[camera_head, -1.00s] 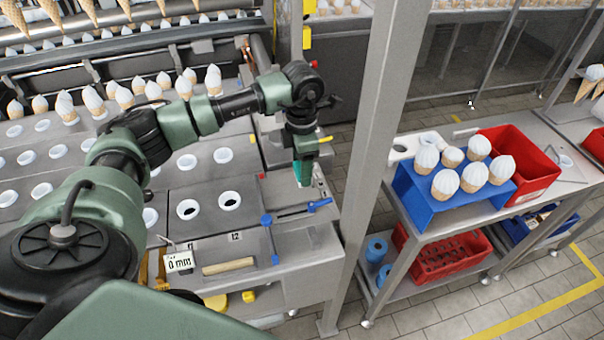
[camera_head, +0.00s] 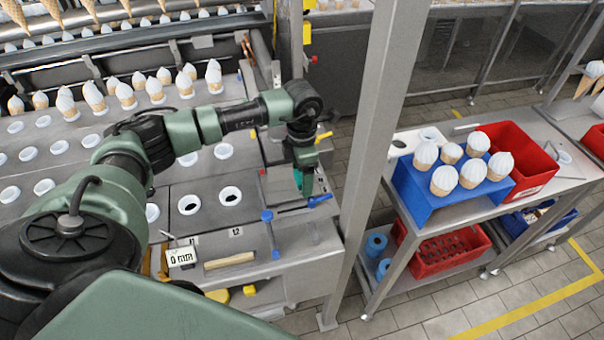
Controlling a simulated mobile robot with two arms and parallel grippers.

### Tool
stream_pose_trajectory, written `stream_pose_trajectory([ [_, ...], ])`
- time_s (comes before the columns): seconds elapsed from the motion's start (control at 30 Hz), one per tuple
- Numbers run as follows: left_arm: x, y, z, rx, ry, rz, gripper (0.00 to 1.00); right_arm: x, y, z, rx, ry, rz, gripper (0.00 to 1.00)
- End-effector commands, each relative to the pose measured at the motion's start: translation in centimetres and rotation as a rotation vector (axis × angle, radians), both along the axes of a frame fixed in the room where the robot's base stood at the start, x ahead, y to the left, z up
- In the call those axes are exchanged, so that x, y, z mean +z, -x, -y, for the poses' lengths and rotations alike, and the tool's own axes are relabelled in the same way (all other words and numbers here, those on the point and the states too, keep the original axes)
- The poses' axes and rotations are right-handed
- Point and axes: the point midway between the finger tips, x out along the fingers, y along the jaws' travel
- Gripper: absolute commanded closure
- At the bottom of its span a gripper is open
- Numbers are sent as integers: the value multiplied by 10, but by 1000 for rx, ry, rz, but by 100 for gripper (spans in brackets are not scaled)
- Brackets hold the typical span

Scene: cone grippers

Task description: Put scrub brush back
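My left arm reaches in from the left over the metal bench. My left gripper (camera_head: 304,184) points down at the bench's right end, with teal-green parts at its tip. Its fingers are too small and overlapped to show whether they are open or shut. A tool with a blue handle (camera_head: 320,200) and a thin dark shaft lies just below the gripper tip; contact cannot be told. A light wooden block or handle (camera_head: 229,260) lies on the bench's front ledge. No bristles show clearly, so I cannot tell which thing is the scrub brush. My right gripper is not in view.
A steel post (camera_head: 376,150) stands right of the gripper. Beyond it, a cart carries a blue stand (camera_head: 429,205) with several cones and a red bin (camera_head: 536,176). Several cones stand in the machine's rows at the left. Tiled floor is clear at the lower right.

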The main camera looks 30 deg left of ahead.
Motion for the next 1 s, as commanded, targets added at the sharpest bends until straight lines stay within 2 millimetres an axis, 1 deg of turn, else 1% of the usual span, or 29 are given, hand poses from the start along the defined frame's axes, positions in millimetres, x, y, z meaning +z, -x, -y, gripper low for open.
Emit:
stream_pose_trajectory([
  [0.13,5,0,0,0,1,-1,23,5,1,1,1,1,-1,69],
  [0.2,9,-1,0,-1,1,2,23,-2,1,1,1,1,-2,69],
  [0.27,17,-1,0,-1,1,4,23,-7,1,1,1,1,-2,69],
  [0.37,37,-2,0,-1,1,6,23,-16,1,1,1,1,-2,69],
  [0.5,69,-1,0,-1,0,6,23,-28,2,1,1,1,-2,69],
  [0.6,89,-1,0,0,0,5,23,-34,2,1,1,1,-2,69],
  [0.7,105,-1,0,-1,0,4,23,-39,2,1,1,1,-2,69],
  [0.83,118,0,0,-1,0,1,23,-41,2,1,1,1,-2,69],
  [1.0,124,0,0,-1,1,-1,23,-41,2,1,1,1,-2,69],
])
